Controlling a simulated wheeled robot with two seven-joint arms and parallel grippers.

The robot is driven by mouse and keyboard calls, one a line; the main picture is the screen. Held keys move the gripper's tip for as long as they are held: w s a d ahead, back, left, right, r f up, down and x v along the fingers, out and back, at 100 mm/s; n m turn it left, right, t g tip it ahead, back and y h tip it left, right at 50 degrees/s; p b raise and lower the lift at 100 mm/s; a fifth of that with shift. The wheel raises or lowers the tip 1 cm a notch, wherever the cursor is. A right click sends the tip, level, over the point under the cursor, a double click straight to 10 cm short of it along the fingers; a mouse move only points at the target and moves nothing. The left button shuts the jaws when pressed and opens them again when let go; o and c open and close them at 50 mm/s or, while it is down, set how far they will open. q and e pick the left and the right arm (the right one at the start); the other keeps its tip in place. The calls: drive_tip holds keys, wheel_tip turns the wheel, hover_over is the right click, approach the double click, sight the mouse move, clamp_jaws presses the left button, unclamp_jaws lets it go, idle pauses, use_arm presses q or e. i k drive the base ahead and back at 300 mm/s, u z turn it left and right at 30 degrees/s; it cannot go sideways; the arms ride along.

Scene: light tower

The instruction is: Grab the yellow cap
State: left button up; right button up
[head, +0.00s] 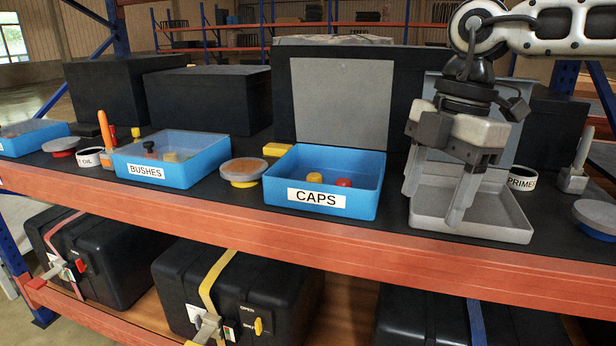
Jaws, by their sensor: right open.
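The yellow cap (315,178) lies in the blue bin labelled CAPS (366,203) on the shelf. A red cap (343,183) lies to its right in the same bin. My right gripper (433,203) hangs with fingers down to the right of the CAPS bin, in front of and over a grey tray (507,232). Its fingers are apart with nothing seen between them. My left gripper is not in view.
Dark boxes (208,98) line the back. An orange beam (260,235) edges the shelf.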

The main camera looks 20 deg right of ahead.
sight(313, 177)
drive_tip(key=i, duration=1.3)
